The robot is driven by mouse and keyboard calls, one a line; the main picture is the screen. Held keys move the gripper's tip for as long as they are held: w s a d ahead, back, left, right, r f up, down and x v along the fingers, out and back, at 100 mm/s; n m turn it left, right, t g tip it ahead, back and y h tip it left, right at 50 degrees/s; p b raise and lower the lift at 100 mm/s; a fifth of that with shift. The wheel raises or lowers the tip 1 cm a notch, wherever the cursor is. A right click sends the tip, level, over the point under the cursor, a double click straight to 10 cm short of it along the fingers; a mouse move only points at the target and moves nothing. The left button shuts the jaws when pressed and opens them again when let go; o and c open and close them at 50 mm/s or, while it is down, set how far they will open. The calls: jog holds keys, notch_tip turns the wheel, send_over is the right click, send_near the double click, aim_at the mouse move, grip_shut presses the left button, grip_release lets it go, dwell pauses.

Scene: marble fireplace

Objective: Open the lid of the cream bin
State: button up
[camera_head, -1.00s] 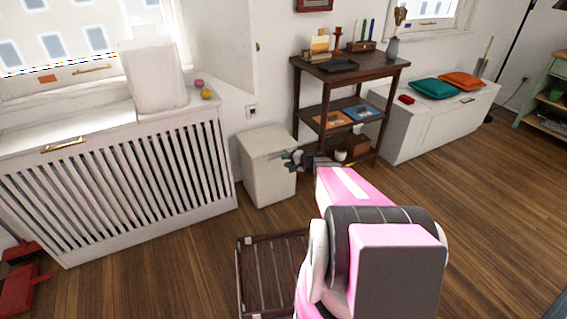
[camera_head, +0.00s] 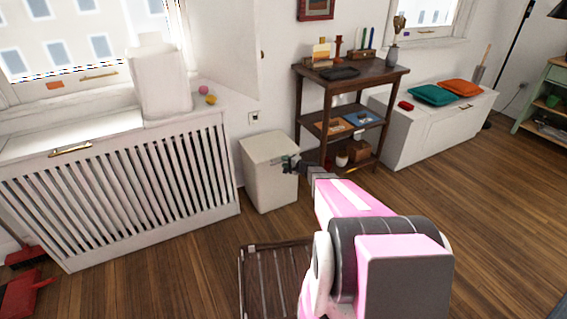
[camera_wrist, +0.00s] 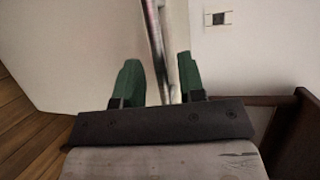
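The cream bin (camera_head: 270,175) stands on the wood floor, between the white slatted radiator cover and the dark shelf. Its top looks closed and flat. My gripper (camera_head: 288,163) is at the bin's upper right edge. In the wrist view the green fingers of my gripper (camera_wrist: 158,80) are apart. A narrow shiny grey strip (camera_wrist: 158,45) runs between them, closer to the right finger. I cannot tell whether it touches either finger. The bin's cream surface (camera_wrist: 75,50) fills the left of that view.
The dark wooden shelf (camera_head: 350,75) stands just right of the bin. The radiator cover (camera_head: 120,180) is at the left. A dark slatted rack (camera_head: 275,275) lies low in front of the bin. Open floor (camera_head: 480,220) spreads to the right.

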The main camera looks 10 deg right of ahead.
jog(key=shift+x, duration=0.8)
grip_shut()
jog(key=shift+r, duration=0.1)
